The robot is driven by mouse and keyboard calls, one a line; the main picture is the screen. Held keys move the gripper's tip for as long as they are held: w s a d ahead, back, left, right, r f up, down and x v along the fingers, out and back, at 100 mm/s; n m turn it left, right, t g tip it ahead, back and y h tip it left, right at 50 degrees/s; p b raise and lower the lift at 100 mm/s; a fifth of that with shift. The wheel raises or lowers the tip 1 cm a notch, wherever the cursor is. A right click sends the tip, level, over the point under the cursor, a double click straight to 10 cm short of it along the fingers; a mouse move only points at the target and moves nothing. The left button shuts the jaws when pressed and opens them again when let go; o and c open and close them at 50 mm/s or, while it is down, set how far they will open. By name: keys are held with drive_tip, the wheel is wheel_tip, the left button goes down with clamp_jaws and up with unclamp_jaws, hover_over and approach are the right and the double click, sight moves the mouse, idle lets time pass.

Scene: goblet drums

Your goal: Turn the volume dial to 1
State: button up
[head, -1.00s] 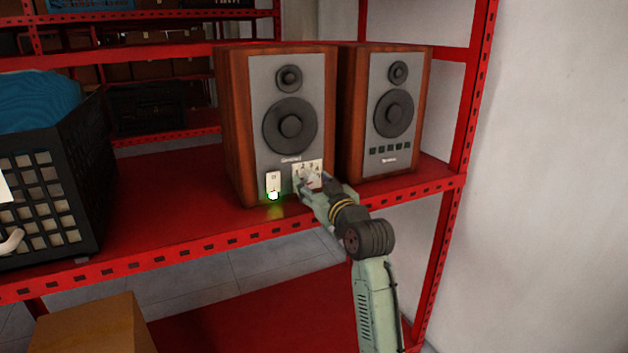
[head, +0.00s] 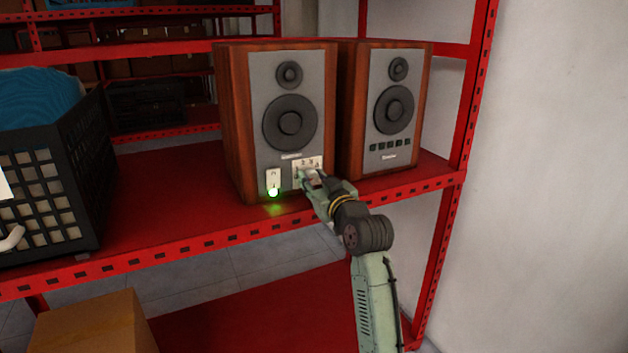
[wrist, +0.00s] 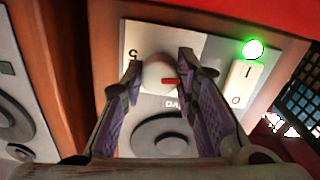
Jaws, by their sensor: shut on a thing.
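The volume dial (wrist: 158,75) is a small round white knob with a red mark, on a pale plate (head: 307,164) low on the front of the left wooden speaker (head: 289,80). My gripper (wrist: 158,66) is shut on the dial, one purple-grey finger on each side of it. In the wrist view, where the speaker appears upside down, the red mark points right, towards the switch side. The digit at the mark is hidden behind a finger. In the head view my gripper (head: 309,178) covers most of the dial.
A white switch (head: 273,178) with a lit green lamp (head: 273,192) sits left of the dial. A second speaker (head: 389,110) stands to the right. A black basket (head: 50,185) stands on the red shelf (head: 165,185) at left, with bare shelf between.

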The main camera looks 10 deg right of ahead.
clamp_jaws()
drive_tip(key=m+p, duration=0.3)
drive_tip(key=shift+a+r+m, duration=0.1)
drive_tip(key=shift+r+m, duration=0.05)
drive_tip(key=shift+m, duration=0.25)
drive_tip(key=shift+m+p, duration=1.3)
drive_tip(key=shift+m, duration=0.7)
drive_tip(key=o, duration=1.1)
unclamp_jaws()
drive_tip(key=shift+o, duration=0.2)
